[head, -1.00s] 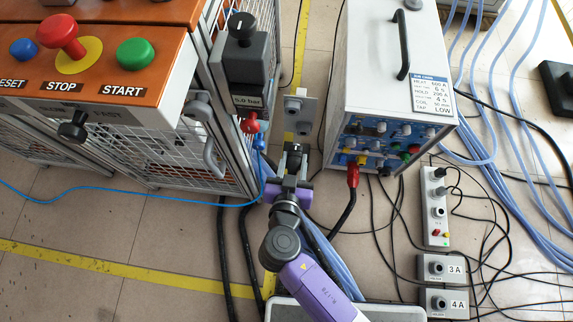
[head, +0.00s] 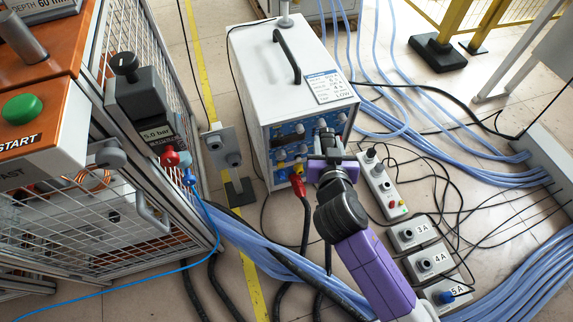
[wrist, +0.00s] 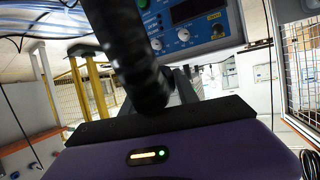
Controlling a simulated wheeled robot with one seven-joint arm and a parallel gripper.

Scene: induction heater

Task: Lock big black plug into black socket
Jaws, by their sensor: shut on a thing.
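My gripper (head: 326,158) is in front of the lower right part of the heater's blue front panel (head: 289,131). It is shut on the big black plug (wrist: 137,65), a thick dark ribbed body rising across the wrist view. In the head view, the plug (head: 322,138) shows only as a dark shape at the jaws. The jaws and plug cover part of the panel. I cannot make out the black socket in either view, nor tell whether the plug touches the panel. A red plug (head: 297,183) with a black cable sits at the panel's lower edge, left of my gripper.
The white heater box (head: 270,70) stands behind my gripper. A grey bracket (head: 222,147) stands left of it. A white socket strip (head: 382,190) and numbered boxes (head: 415,233) lie right, among black cables. Blue hoses (head: 265,248) cross the floor. A caged bench (head: 110,215) is at left.

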